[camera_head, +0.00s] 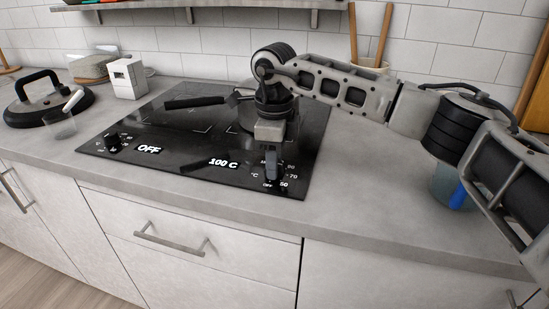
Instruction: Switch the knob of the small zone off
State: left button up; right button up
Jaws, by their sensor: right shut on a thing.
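A black glass cooktop (175,133) is set in the grey counter. Its front right knob (271,177) has a dial with numbers and OFF around it. The display (223,162) beside that knob reads 100 C. My right gripper (269,160) points down over this knob and is shut on it, hiding most of it. A second knob (113,142) stands at the front left, next to a display (149,149) reading OFF. I cannot tell from labels which knob belongs to the small zone. My left gripper is not in view.
A dark pan (196,102) stands on the cooktop, partly behind my right arm. A glass with something blue (457,196) is at the right. A shelf (205,4) hangs above.

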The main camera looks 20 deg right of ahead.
jog(key=m, duration=0.3)
jog(key=shift+r+m, duration=0.1)
jog(key=shift+m, duration=0.3)
jog(key=m, duration=0.4)
jog(key=shift+m, duration=0.3)
jog(key=m, duration=0.3)
jog(key=shift+m, duration=0.3)
jog(key=m, duration=0.4)
jog(key=shift+p, duration=0.4)
jog(key=shift+m, duration=0.3)
jog(key=o, duration=1)
jog(key=shift+c, duration=0.2)
